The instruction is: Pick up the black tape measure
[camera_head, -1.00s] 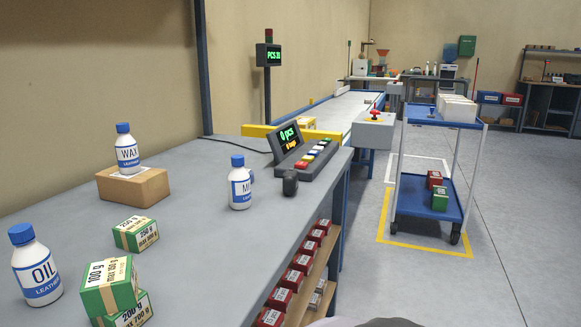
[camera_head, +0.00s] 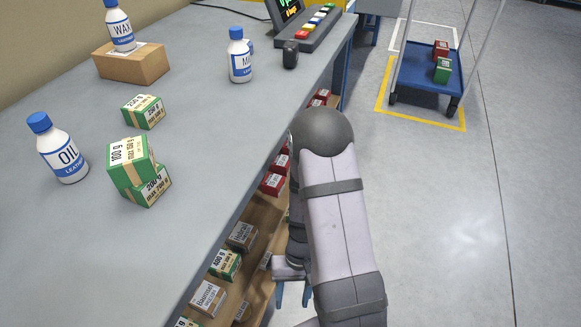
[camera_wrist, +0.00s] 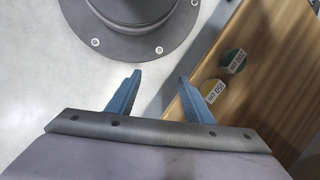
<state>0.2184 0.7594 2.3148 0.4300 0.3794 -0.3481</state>
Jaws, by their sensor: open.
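I cannot make out a black tape measure for certain in either view. In the wrist view, two round discs with cm labels lie on a wooden shelf (camera_wrist: 262,60): a green one (camera_wrist: 234,61) marked 200 cm and a yellowish one (camera_wrist: 212,90) marked 150 cm. My gripper (camera_wrist: 160,78) is open and empty, its blue fingers apart, left of the discs and touching neither. In the head view my gripper (camera_head: 293,296) hangs low beside the shelves under the workbench. A small dark object (camera_head: 290,55) stands on the bench by the console; I cannot tell what it is.
The grey workbench (camera_head: 215,125) holds bottles, green boxes (camera_head: 145,112) and a cardboard box (camera_head: 133,64). Its shelves below hold red boxes (camera_head: 273,184) and other small boxes (camera_head: 208,298). A blue cart (camera_head: 430,80) stands at back right. Floor to the right is clear.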

